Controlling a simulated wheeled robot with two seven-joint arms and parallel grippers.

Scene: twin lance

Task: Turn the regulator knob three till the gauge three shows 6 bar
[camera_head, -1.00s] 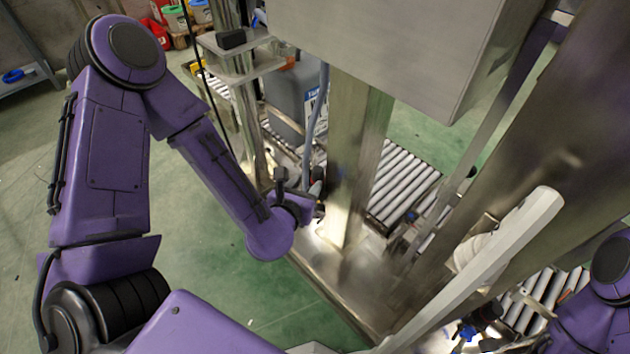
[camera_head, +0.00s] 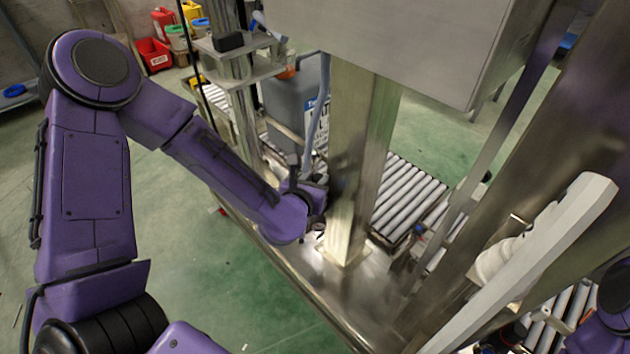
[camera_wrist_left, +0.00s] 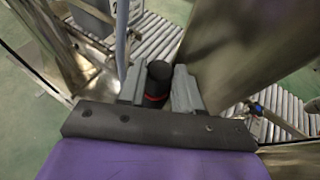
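A black knob (camera_wrist_left: 158,80) with a red ring at its base stands upright in the left wrist view. It lies between the two grey fingers of my left gripper (camera_wrist_left: 157,88); whether both fingers press on it is not clear. In the head view my left gripper (camera_head: 321,196) is beside the steel post, low down, and mostly hidden behind my own wrist. No marking tells which regulator this knob belongs to. No gauge face is readable in either view. My right arm (camera_head: 603,325) is at the lower right edge; its fingers are not clearly visible.
A steel post (camera_head: 356,160) stands right beside my left gripper, under a large steel box (camera_head: 400,40). A grey canister (camera_head: 290,105) and a blue-grey hose (camera_head: 313,115) are behind it. Roller conveyors (camera_head: 407,195) run behind. A pale bar (camera_head: 540,260) crosses the right side.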

